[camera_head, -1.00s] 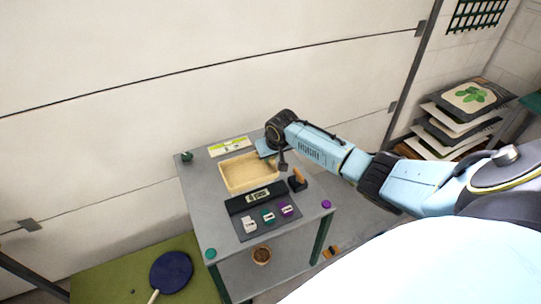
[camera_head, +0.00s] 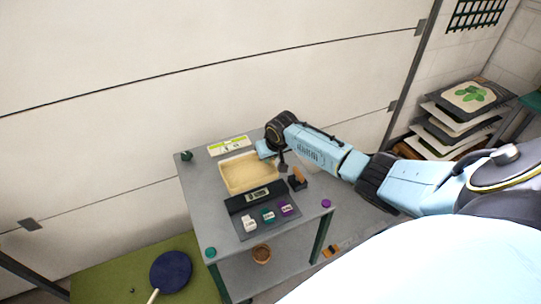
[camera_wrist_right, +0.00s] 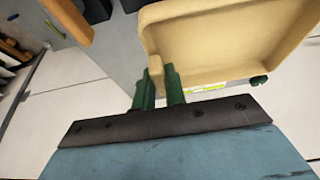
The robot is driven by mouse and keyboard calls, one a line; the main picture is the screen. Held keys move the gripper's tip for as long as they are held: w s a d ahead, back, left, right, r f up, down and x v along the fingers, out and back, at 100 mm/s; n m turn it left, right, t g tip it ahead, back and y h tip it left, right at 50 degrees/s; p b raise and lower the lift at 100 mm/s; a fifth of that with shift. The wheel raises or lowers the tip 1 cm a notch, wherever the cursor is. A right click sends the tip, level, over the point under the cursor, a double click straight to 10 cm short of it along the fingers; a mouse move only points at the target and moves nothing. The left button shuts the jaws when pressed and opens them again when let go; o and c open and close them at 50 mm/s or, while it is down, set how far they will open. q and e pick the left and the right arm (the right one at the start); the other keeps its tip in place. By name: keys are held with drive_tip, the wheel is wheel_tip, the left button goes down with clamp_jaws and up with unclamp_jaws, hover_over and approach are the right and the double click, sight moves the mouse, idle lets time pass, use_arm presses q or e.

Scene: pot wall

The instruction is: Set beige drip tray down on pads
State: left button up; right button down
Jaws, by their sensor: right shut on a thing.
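The beige drip tray (camera_head: 250,173) is a shallow rectangular tray at the back middle of the grey table (camera_head: 205,222) in the head view. My right gripper (camera_head: 270,151) reaches over the table from the right and meets the tray's right edge. In the right wrist view, the green fingers of my right gripper (camera_wrist_right: 160,84) are shut on the rim of the beige tray (camera_wrist_right: 225,45). I cannot tell whether the tray touches the surface under it, and no pads show there. My left gripper is not in view.

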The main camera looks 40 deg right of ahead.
drive_tip(key=shift+f, duration=0.25)
drive_tip(key=c, duration=1.4)
unclamp_jaws()
drive_tip(key=shift+o, duration=0.2)
drive_tip(key=p+v, duration=0.1)
drive_tip(key=v, duration=1.2)
drive_tip(key=shift+r+p, duration=0.2)
drive_tip(key=shift+p, duration=0.15)
